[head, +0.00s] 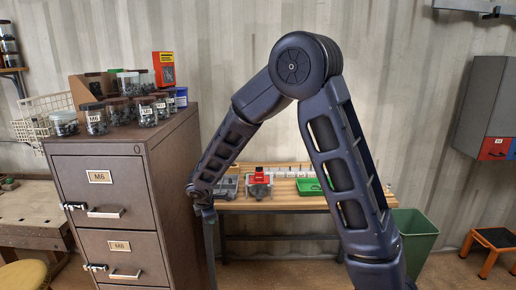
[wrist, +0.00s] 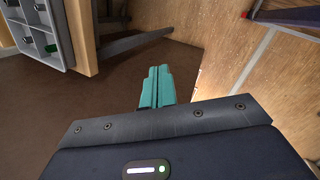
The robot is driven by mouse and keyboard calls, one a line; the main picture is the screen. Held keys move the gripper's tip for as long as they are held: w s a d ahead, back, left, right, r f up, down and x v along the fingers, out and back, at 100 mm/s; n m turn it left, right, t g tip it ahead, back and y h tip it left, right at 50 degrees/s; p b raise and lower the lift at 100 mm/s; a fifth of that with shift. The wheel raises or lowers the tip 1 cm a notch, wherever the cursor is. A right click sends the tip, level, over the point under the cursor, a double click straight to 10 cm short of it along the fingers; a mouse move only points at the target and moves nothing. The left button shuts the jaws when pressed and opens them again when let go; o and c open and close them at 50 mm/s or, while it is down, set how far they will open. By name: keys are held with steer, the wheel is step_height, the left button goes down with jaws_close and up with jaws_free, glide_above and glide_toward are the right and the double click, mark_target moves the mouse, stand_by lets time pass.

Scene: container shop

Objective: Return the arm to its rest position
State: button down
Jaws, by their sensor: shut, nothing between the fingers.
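My gripper (wrist: 156,86) shows in the wrist view as two teal fingers pressed together, with nothing between them. In the head view my arm rises from the lower right, bends at a high elbow, and runs down to the left. Its wrist end hangs beside the right side of the brown filing cabinet (head: 98,217), in front of the workbench's left end. I cannot make out the fingers in the head view. Whether the arm touches the cabinet cannot be told.
Several jars (head: 96,119) stand on the cabinet. The workbench (head: 285,200) holds a green tray (head: 310,187) and a red-topped item (head: 260,176). A green bin (head: 414,240) and stool (head: 496,240) stand right. A compartmented grey tray (wrist: 38,28) is in the wrist view.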

steer(key=w+d+r+m, duration=0.1)
steer(key=d+r+m, duration=0.4)
steer(key=d+r, duration=0.65)
steer(key=w+d+r+m, duration=0.1)
steer(key=d+r+m, duration=0.5)
steer(key=d, duration=1)
steer(key=s+d+r+m, duration=0.3)
steer(key=s+d+m, duration=0.2)
steer(key=s+d, duration=0.4)
steer(key=s+d+r+m, duration=0.3)
steer(key=s+d+m, duration=0.3)
steer(key=s+d, duration=0.3)
steer(key=shift+s+d+r+m, duration=0.15)
steer(key=shift+s+d+m, duration=0.15)
steer(key=shift+s, duration=0.1)
